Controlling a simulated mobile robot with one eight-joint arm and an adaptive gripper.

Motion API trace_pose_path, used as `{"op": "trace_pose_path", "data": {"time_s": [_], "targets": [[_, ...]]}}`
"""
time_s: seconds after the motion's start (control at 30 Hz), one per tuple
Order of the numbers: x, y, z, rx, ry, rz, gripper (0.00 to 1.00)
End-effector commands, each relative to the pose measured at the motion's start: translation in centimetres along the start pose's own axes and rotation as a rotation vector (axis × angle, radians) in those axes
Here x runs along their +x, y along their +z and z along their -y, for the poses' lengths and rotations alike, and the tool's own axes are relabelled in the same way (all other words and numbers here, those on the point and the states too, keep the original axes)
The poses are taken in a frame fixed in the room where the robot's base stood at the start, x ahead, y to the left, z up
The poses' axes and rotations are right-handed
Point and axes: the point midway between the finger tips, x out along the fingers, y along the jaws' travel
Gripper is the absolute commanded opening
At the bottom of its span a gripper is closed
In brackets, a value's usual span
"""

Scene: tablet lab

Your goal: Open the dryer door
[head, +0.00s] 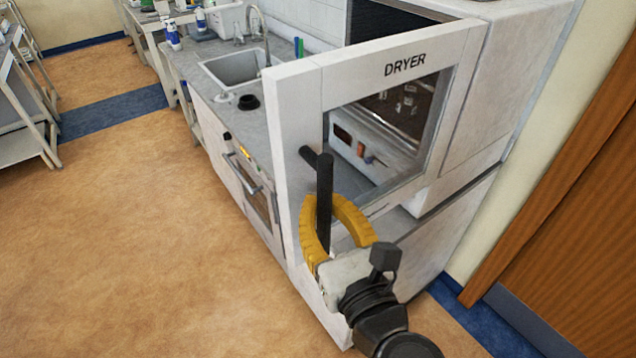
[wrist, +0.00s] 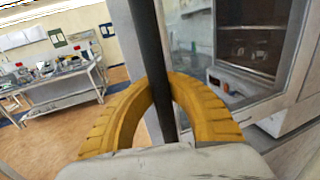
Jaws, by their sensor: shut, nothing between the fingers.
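The white dryer door (head: 297,120), marked DRYER, stands swung out from the dryer body (head: 490,90), with a window in its frame. A black bar handle (head: 325,180) sits upright on its outer face. My gripper (head: 320,202) has its yellow fingers curved together at the handle's lower part. In the wrist view the handle (wrist: 150,45) runs down through the loop of the fingers (wrist: 166,78). The fingers look closed, with no grip on the bar itself. I cannot tell whether they touch it.
Left of the door is a grey counter with a sink (head: 235,68) and an oven-like front (head: 250,185). A brown wooden door (head: 570,210) stands at the right. The floor (head: 120,230) at the left is clear.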

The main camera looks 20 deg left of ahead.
Motion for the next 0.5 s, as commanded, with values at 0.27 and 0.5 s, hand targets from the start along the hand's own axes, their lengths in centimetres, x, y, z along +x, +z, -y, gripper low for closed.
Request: {"op": "trace_pose_path", "data": {"time_s": [0.27, 0.5], "targets": [[-0.39, -0.05, -0.22, 0.000, 0.014, 0.000, 0.00], [-0.41, -0.08, -0.28, 0.001, 0.015, 0.000, 0.02]]}}
